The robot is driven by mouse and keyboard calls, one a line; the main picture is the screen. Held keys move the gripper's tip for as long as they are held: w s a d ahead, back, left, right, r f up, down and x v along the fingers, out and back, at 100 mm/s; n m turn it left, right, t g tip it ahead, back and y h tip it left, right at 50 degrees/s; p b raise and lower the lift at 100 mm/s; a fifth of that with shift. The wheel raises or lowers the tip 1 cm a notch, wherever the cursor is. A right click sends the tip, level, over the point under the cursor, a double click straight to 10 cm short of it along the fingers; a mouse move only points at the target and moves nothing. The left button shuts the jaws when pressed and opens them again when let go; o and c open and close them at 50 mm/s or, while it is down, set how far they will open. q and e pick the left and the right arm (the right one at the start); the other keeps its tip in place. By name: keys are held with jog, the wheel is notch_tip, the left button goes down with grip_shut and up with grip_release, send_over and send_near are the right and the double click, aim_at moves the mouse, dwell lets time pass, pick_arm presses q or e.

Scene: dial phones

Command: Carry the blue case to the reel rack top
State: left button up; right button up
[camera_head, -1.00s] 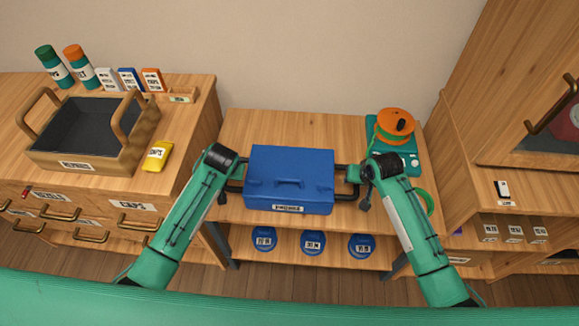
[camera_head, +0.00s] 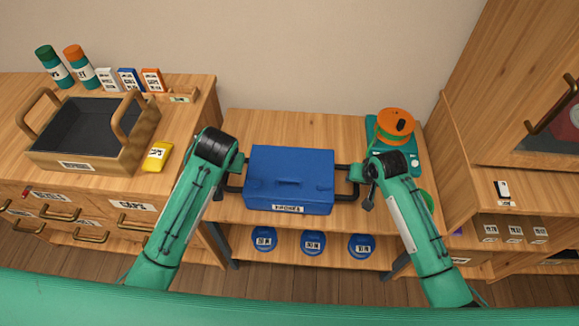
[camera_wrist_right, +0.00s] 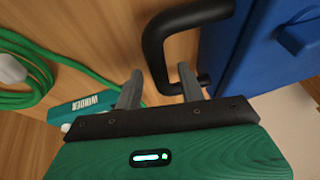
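The blue case (camera_head: 289,178) sits at the front of the wooden reel rack top (camera_head: 280,125) in the head view, level, with a black handle on each side. My left gripper (camera_head: 238,170) is beside the case's left handle; its fingers are too small and hidden to read. My right gripper (camera_head: 366,174) is at the right handle. In the right wrist view its two grey fingers (camera_wrist_right: 158,88) stand apart on either side of the black handle bar (camera_wrist_right: 156,50), with slight gaps visible. The case's blue side (camera_wrist_right: 262,50) shows to the right there.
A teal winder (camera_head: 408,158) with an orange reel (camera_head: 396,124) and green cord occupies the rack top's right side. Blue reels (camera_head: 313,242) stand on the shelf below. A cabinet at left carries a wooden tray (camera_head: 60,163) and a yellow packet (camera_head: 157,156). Behind the case the top is clear.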

jog(key=v, duration=1)
